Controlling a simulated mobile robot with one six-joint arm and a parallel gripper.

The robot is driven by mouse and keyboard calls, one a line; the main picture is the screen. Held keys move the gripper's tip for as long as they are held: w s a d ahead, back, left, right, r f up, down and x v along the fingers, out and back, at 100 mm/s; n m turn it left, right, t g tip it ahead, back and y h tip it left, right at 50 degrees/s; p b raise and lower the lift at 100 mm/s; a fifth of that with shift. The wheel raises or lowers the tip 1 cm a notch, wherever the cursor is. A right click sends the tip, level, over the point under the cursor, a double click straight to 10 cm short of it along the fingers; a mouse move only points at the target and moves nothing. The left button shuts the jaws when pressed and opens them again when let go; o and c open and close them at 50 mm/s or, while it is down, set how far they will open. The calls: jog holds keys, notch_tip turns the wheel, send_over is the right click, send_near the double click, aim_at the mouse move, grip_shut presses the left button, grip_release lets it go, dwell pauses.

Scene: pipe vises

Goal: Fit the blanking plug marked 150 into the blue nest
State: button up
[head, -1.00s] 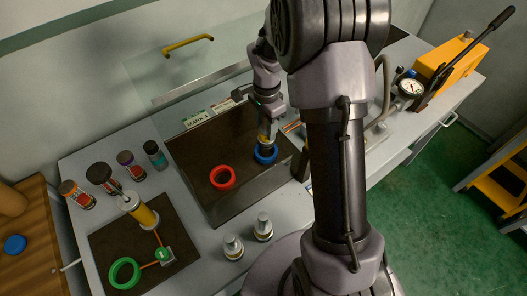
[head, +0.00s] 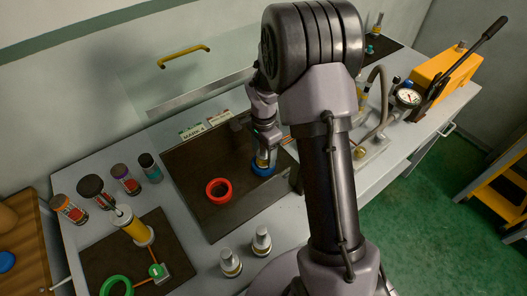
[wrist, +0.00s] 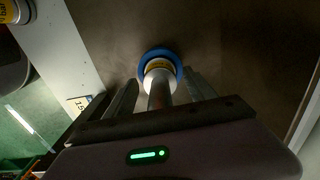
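The blue nest (head: 263,170) is a ring at the right of the dark tray; in the wrist view it is a blue ring (wrist: 147,54). No marking on the plug is readable. My gripper (head: 264,138) is directly above, with its fingers on both sides of the plug's stem. In the wrist view my gripper (wrist: 160,90) shows gaps between fingers and stem, so it looks open. How deep the plug sits is unclear.
A red ring (head: 218,191) lies left on the same tray (head: 195,160). Two silver plugs (head: 231,263) (head: 261,240) stand on the bench in front. A hand pump with gauge (head: 408,97) is at right.

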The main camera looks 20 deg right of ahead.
notch_tip(320, 180, up, 12)
jog(key=p, duration=0.3)
jog(key=shift+p, duration=0.35)
jog(key=s+a+r+n+t, duration=0.2)
jog(key=s+a+r+n, duration=0.25)
jog(key=r, duration=0.65)
jog(key=s+a+r+n+t+y, duration=0.1)
jog(key=s+a+r+n+t, duration=0.1)
jog(key=s, duration=0.7)
jog(key=s+a+r+n+t+y, duration=0.1)
jog(key=s+a+r+n, duration=0.3)
jog(key=s+a, duration=0.3)
jog(key=shift+s+n+t, duration=0.4)
jog(key=shift+s+n, duration=0.05)
jog(key=shift+s, duration=0.45)
notch_tip(320, 180, down, 8)
jog(key=b, duration=0.8)
jog(key=shift+c, duration=0.4)
